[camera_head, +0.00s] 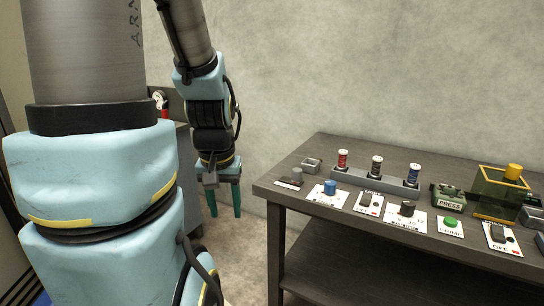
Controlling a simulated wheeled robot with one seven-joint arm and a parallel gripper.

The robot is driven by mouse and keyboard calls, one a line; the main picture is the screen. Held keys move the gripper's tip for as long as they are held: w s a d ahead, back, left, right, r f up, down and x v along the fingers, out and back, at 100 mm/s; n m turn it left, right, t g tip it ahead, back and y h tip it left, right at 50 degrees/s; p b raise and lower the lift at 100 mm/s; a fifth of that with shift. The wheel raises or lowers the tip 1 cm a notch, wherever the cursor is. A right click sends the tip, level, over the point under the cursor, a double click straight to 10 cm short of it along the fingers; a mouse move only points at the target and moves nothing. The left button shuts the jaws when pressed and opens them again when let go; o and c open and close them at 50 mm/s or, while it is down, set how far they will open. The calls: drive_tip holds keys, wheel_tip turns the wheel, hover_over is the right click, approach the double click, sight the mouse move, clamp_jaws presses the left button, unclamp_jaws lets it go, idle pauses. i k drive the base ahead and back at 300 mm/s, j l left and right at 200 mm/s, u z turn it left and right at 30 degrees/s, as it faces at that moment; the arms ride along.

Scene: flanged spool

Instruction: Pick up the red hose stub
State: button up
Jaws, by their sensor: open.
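The red hose stub (342,160) looks like a small red spool with pale ends. It stands upright at the left end of a grey rack (394,187) on the dark table, with a black stub (376,166) and a blue stub (414,173) to its right. My gripper (225,204) hangs pointing down, left of the table and well apart from the red stub. Its two teal fingers are spread, with nothing seen between them. The lower end of the red stub is hidden in the rack.
The dark table (330,217) holds several knobs and switches in front of the rack. A green PRESS unit (448,197) and a yellow-framed transparent box (500,196) stand to the right.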

sight(342, 168)
drive_tip(key=k+l+u, duration=0.15)
drive_tip(key=u, duration=0.3)
drive_tip(key=k+l+u, duration=0.15)
drive_tip(key=l+u, duration=0.15)
drive_tip(key=u, duration=0.2)
drive_tip(key=k+l+u, duration=0.15)
drive_tip(key=u, duration=0.3)
drive_tip(key=k+l, duration=0.15)
drive_tip(key=k, duration=0.3)
